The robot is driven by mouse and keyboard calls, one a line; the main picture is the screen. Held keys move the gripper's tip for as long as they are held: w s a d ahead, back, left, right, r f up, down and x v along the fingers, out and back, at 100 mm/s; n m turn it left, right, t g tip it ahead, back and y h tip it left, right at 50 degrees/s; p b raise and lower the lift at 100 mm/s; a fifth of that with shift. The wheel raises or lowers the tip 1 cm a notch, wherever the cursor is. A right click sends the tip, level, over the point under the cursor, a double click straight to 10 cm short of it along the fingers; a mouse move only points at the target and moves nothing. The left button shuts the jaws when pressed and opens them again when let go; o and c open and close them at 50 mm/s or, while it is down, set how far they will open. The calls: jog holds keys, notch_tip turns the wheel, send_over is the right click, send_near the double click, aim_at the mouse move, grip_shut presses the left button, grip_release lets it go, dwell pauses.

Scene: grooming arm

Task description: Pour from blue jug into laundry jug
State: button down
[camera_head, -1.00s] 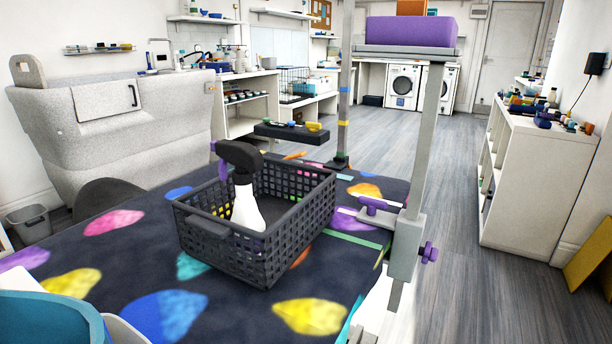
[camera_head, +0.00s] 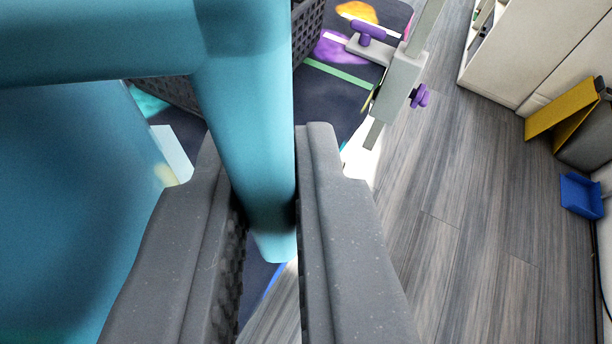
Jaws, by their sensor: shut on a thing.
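The blue jug (camera_head: 90,200) fills the left of the view, very close to the camera. Its thick handle (camera_head: 245,120) runs down between the two dark grey fingers of my gripper (camera_head: 265,200). My gripper is shut on this handle. The jug's mouth and contents are out of view. I see no laundry jug in this view; the jug and my fingers hide much of the table.
A dark basket (camera_head: 305,35) stands on the patterned table top (camera_head: 330,95), partly behind the handle. A grey post clamp (camera_head: 400,85) with purple knobs is at the table's right edge. Grey floor (camera_head: 450,220) lies clear to the right. A blue tray (camera_head: 581,195) is at far right.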

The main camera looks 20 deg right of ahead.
jog(key=shift+a+r+n+h+p, duration=0.5)
jog(key=shift+a+r+n+p, duration=0.35)
jog(key=shift+p, duration=2.15)
jog(key=shift+d+f+p, duration=0.1)
jog(key=shift+p, duration=0.3)
jog(key=m+b, duration=0.1)
jog(key=b, duration=0.2)
jog(key=f+y+b, duration=0.1)
jog(key=b, duration=0.2)
jog(key=shift+w+a+f+m, duration=0.1)
jog(key=shift+a+f+m, duration=0.05)
jog(key=shift+a+m, duration=0.2)
